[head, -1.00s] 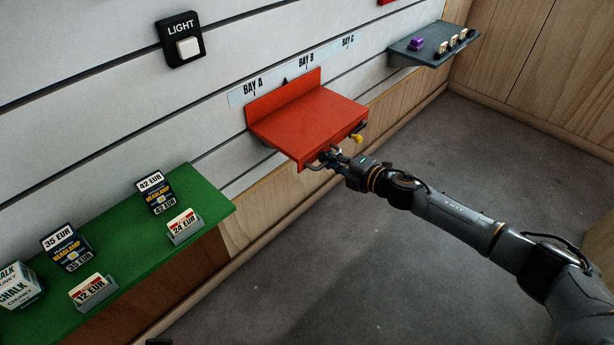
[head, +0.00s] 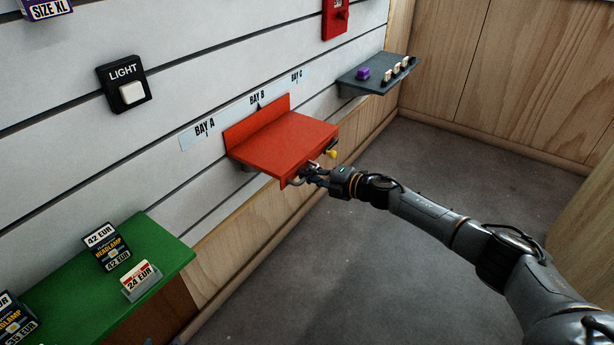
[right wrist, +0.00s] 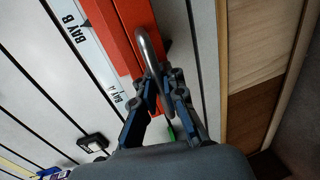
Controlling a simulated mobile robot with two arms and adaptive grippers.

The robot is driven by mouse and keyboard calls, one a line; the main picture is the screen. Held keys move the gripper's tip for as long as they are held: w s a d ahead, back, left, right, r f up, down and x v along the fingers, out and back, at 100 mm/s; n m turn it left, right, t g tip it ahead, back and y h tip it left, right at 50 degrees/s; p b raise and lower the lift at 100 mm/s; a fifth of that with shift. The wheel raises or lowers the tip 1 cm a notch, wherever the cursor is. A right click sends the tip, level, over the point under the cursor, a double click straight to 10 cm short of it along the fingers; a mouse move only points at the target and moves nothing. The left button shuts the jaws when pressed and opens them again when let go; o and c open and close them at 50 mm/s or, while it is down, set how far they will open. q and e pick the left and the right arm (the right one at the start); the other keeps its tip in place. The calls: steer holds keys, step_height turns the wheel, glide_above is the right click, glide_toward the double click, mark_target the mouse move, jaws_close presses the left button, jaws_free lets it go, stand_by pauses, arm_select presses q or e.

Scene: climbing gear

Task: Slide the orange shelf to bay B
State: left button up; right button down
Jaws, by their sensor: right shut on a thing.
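The orange shelf (head: 290,142) hangs on the slatted wall below a pale label strip (head: 228,117) marked BAY A, BAY B and BAY C. A black pointer (head: 258,105) above the shelf's back lines up with the BAY B mark, as near as I can tell. My right gripper (head: 306,176) is shut on the metal handle at the shelf's front edge. In the right wrist view the handle (right wrist: 148,48) runs between the fingers. A yellow knob (head: 332,153) sits at the shelf's front right. My left gripper is out of view.
A green shelf (head: 160,245) with boxes and price cards stands at lower left. A grey shelf (head: 350,86) with small items is farther right on the wall. A light switch (head: 124,83) is at upper left. The floor (head: 410,225) in front is clear.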

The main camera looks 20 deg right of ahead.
steer(key=c, duration=1.9)
jaws_free()
steer(key=shift+d+f, duration=0.15)
steer(key=shift+d, duration=0.2)
steer(key=shift+o, duration=0.9)
steer(key=shift+s+d, duration=0.15)
steer(key=v, duration=1.2)
